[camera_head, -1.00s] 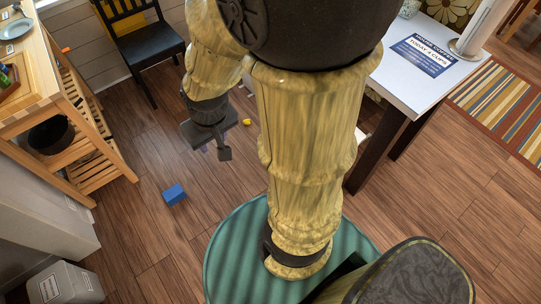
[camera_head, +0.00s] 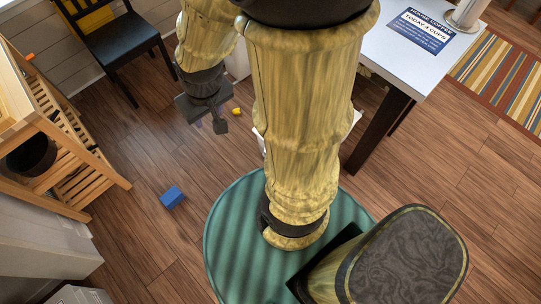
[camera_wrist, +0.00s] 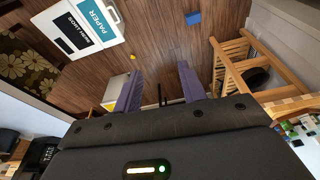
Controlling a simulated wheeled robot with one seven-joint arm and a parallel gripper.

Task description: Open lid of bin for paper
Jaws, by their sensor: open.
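A white bin with a teal "PAPER" label (camera_wrist: 76,27) shows at the upper left of the wrist view, lettering upside down. Whether its lid is open or closed I cannot tell. In the head view my arm hides most of that area; only white edges show beside it. My gripper (camera_wrist: 160,88) is open, its two dark purple fingers apart with nothing between them. The bin lies beyond and left of the fingers, apart from them. In the head view my gripper (camera_head: 206,122) hangs over the wood floor, left of my arm's thick links.
A blue block (camera_head: 172,197) and a small yellow object (camera_head: 236,111) lie on the floor. A wooden shelf (camera_head: 85,183) stands left, a black chair (camera_head: 118,42) behind, a white-topped table (camera_head: 385,68) right. A labelled grey bin (camera_head: 75,296) is at the lower left.

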